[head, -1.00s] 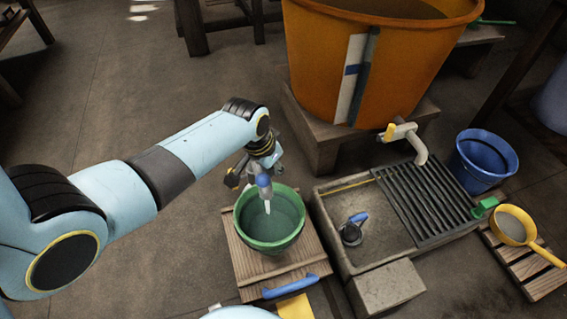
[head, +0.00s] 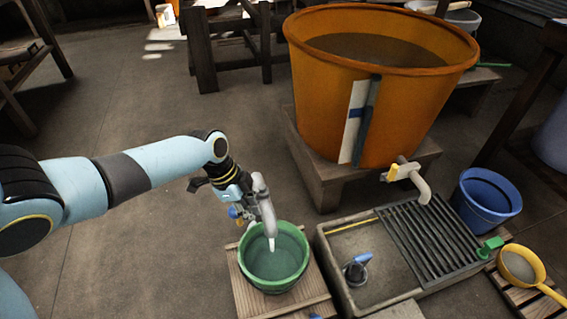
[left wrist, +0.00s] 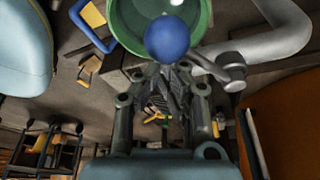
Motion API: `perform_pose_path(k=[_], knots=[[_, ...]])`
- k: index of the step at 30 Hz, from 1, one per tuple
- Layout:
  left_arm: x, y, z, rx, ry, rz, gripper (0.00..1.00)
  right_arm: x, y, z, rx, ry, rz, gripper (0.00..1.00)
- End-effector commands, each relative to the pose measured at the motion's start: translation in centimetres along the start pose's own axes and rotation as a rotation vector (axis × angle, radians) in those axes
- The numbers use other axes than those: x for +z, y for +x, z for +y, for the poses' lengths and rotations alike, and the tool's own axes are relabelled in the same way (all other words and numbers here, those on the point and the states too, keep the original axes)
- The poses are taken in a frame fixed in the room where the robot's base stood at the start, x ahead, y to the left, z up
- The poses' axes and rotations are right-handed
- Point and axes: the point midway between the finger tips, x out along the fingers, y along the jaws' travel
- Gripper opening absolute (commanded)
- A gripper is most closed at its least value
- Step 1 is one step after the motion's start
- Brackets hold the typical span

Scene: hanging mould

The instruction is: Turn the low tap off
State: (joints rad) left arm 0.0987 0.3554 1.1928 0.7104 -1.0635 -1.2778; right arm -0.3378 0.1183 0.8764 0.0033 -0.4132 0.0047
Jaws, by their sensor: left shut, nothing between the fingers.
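The low tap is a grey bent pipe (head: 262,203) whose spout points down into a green bucket (head: 289,270). A short pale streak shows below the spout's mouth. A blue ball knob (head: 233,212) is left of the spout; it shows large in the left wrist view (left wrist: 167,38), with a grey pipe (left wrist: 275,42) beside it. My left gripper (head: 226,198) is shut and empty, close to the knob. In the left wrist view its fingers (left wrist: 172,82) overlap the knob's lower edge; I cannot tell whether they touch it. My right gripper is out of view.
An orange tub (head: 420,105) on a wooden stand carries another tap with a yellow handle (head: 393,172). A stone basin (head: 335,262) with a dark grate (head: 428,240) is right of the bucket. A blue bucket (head: 487,203) stands farther right. The floor at left is clear.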

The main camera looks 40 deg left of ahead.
Motion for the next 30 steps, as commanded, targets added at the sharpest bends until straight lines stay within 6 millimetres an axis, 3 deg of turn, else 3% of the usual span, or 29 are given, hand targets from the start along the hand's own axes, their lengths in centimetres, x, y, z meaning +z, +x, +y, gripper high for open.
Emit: perform_pose_path(k=[1, 3, 15, 30], knots=[[0.6, 0.1, -0.1, 0.014, 0.039, -0.003, 0.00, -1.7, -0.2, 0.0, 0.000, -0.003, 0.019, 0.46], [1.2, 0.0, -0.3, 0.035, 0.102, -0.004, 0.00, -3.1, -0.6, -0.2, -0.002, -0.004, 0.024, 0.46], [3.6, -0.9, -1.6, 0.137, 0.421, -0.002, 0.00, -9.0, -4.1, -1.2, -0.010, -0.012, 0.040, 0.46], [4.6, -1.5, -2.7, 0.152, 0.472, -0.003, 0.00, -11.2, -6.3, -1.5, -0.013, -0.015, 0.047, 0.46]])
